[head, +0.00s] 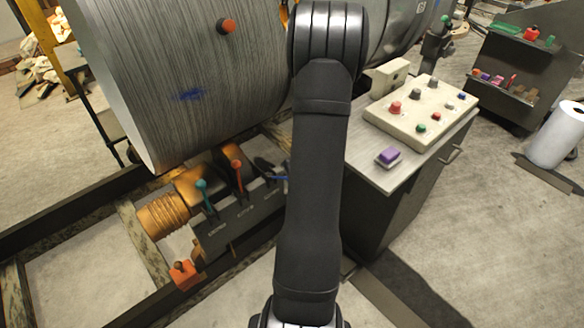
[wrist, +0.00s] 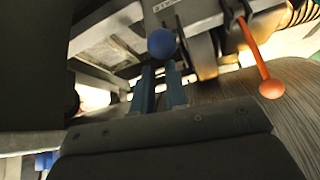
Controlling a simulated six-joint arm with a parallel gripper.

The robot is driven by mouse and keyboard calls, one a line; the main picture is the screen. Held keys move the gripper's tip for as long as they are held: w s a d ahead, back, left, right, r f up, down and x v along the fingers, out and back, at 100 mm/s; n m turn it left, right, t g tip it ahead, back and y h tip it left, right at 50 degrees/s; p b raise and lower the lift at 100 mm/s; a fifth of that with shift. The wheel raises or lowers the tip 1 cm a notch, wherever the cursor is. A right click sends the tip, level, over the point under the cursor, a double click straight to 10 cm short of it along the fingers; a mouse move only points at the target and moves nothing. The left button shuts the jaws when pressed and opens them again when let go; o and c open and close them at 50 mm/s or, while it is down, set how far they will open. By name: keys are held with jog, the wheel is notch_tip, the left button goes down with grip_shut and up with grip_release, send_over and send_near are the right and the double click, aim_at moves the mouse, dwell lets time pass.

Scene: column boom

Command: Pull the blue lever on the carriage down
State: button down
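In the wrist view a round blue lever knob (wrist: 161,43) shows just past the tips of my gripper (wrist: 160,68), in line with the gap between the fingers. The two blue fingers stand apart with a narrow gap. I cannot tell whether they touch the knob. In the head view my arm hides the blue lever's knob and most of my gripper; a small blue piece (head: 280,178) shows at the arm's left edge, lever or finger unclear. The lever carriage (head: 238,219) lies below the big drum.
An orange-red lever (head: 237,165) stands left of my arm, also in the wrist view (wrist: 270,88). A teal lever (head: 202,185) is further left. The big grey drum (head: 180,70) hangs close above. A cabinet (head: 405,200) with a button panel (head: 420,112) stands right.

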jog(key=shift+s+d+f, duration=0.25)
jog(key=shift+s+f, duration=0.25)
jog(key=shift+f, duration=0.05)
jog(key=shift+s+d+f, duration=0.2)
jog(key=shift+s+f, duration=0.3)
jog(key=w+a+r, duration=0.1)
jog(key=w+r, duration=0.3)
jog(key=r, duration=0.1)
jog(key=s+d+r, duration=0.2)
jog(key=s+d, duration=0.4)
jog(key=s, duration=0.1)
jog(key=shift+s, duration=0.3)
jog(key=shift+a, duration=0.1)
jog(key=w+a, duration=0.2)
jog(key=w, duration=0.1)
jog(key=w+a+f, duration=0.1)
jog(key=w+a, duration=0.1)
jog(key=a, duration=0.1)
jog(key=shift+w+f, duration=0.1)
jog(key=shift+w, duration=0.3)
jog(key=shift+x, duration=1.15)
jog(key=shift+s+f, duration=0.45)
jog(key=shift+s, duration=0.05)
